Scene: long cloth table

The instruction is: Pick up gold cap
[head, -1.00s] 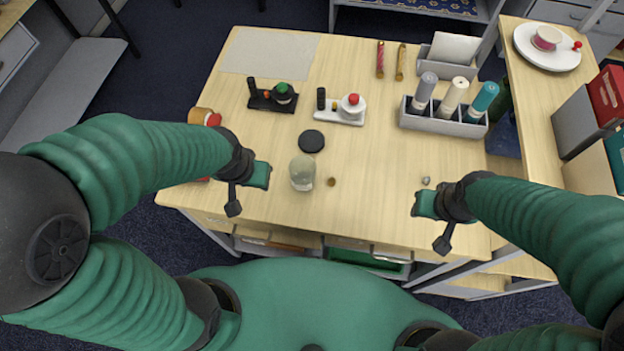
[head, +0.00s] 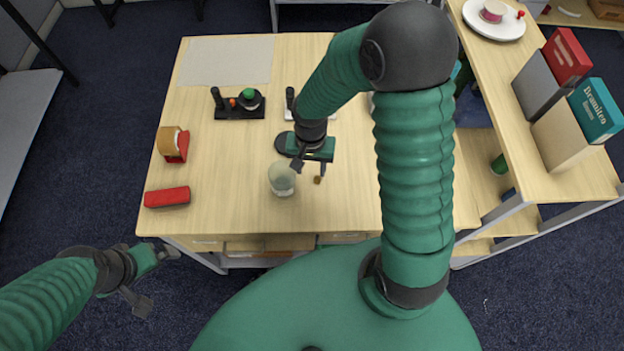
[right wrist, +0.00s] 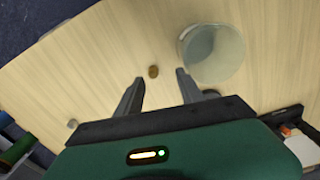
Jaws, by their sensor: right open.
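The gold cap (head: 317,179) is a small brownish-gold piece lying on the table, just right of a clear glass jar (head: 282,181). It also shows in the right wrist view (right wrist: 153,72), and the jar stands right of it there (right wrist: 211,55). My right gripper (head: 310,166) is open and empty above the table, close to the cap. In the right wrist view the cap appears between and slightly beyond the two fingertips (right wrist: 160,77), touching neither. My left gripper (head: 158,272) is off the table's front left corner; its finger opening is unclear.
A black stand (head: 240,106) with a green-topped piece is farther back. A red case (head: 167,197) and a red-and-tan object (head: 174,145) lie at left.

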